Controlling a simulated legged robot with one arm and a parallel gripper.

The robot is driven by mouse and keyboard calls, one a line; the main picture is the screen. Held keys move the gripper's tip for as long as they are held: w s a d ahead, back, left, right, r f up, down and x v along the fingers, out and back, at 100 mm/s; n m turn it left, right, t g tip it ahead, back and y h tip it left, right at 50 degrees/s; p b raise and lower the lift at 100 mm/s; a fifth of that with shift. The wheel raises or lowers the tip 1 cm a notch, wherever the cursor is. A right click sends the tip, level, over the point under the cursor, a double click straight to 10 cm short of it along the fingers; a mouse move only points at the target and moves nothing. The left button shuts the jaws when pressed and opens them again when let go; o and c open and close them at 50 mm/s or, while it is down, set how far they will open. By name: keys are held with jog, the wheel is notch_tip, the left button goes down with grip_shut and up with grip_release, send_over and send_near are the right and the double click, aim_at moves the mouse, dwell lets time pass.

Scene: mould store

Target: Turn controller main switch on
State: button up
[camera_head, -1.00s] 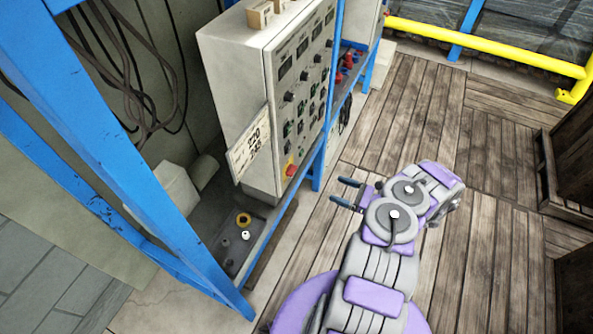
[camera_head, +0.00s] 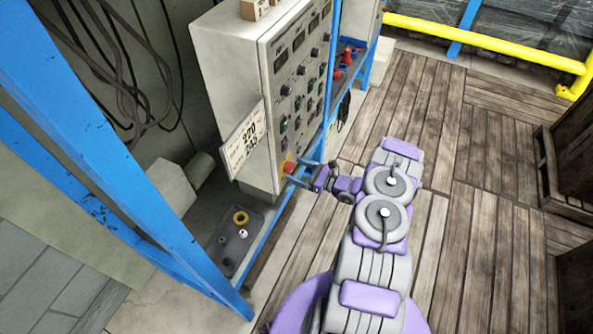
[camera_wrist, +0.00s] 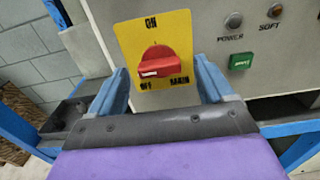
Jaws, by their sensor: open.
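The controller (camera_head: 235,90) is a grey cabinet with meters, knobs and buttons, set in a blue rack. Its main switch is a red rotary handle (camera_wrist: 153,68) on a yellow plate (camera_wrist: 136,33) marked ON at the top, OFF at lower left and MAIN at lower right. The handle lies nearly level, its white mark on the left towards OFF. The switch also shows at the cabinet's lower corner in the head view (camera_head: 289,168). My gripper (camera_wrist: 165,82) is open, its two blue fingers on either side of the handle. Contact with it cannot be told.
A POWER lamp (camera_wrist: 233,20), a SOFT lamp (camera_wrist: 275,11) and a green button (camera_wrist: 240,62) sit right of the switch. A paper sign (camera_head: 243,141) hangs at the cabinet edge. Blue rack posts (camera_head: 105,115) stand close by. The wooden floor (camera_head: 455,240) is clear to the right.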

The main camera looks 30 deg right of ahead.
jog(key=shift+w+a, duration=0.25)
jog(key=shift+w, duration=0.2)
jog(key=shift+a, duration=0.1)
jog(key=c, duration=1)
